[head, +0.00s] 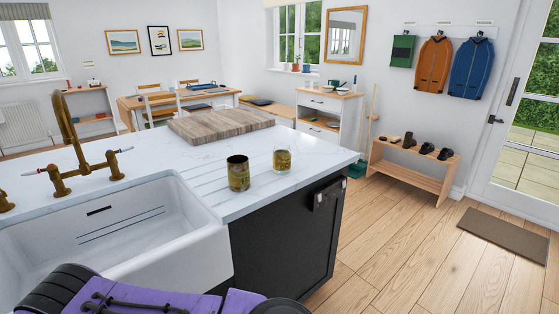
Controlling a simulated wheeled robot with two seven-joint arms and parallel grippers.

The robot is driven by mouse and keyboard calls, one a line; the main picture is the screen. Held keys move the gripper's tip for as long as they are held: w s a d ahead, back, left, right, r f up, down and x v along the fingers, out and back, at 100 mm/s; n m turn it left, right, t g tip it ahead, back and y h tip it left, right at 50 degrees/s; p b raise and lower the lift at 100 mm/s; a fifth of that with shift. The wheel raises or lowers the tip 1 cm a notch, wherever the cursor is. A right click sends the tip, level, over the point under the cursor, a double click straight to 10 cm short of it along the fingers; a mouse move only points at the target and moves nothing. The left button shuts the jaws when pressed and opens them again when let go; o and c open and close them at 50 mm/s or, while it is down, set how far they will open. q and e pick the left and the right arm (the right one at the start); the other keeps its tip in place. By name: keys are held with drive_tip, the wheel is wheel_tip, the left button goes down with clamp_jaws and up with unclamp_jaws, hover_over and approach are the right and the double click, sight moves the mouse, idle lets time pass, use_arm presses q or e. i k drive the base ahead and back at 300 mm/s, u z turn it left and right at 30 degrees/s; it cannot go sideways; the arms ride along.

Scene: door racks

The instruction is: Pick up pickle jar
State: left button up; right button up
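Two small jars stand upright on the white marble counter (300,183), to the right of the sink. The nearer jar (238,174) is taller and dark, with brown and olive green tones. The other jar (282,160) stands a little behind and to the right. It is shorter and looks like clear glass with yellow-green contents. The two are apart. I cannot tell from the picture which one is the pickle jar. Neither of my grippers shows in the head view.
A white sink (120,240) with a brass faucet (75,150) is left of the jars. A wooden cutting board (220,124) lies behind them. The counter is clear around the jars. A black cabinet front (290,235) is below. Open wooden floor (410,250) lies to the right.

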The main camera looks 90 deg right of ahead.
sight(282, 151)
drive_tip(key=z, duration=0.5)
drive_tip(key=k, duration=0.5)
drive_tip(key=z, duration=3.25)
drive_tip(key=i, duration=2.35)
drive_tip(key=u, duration=0.8)
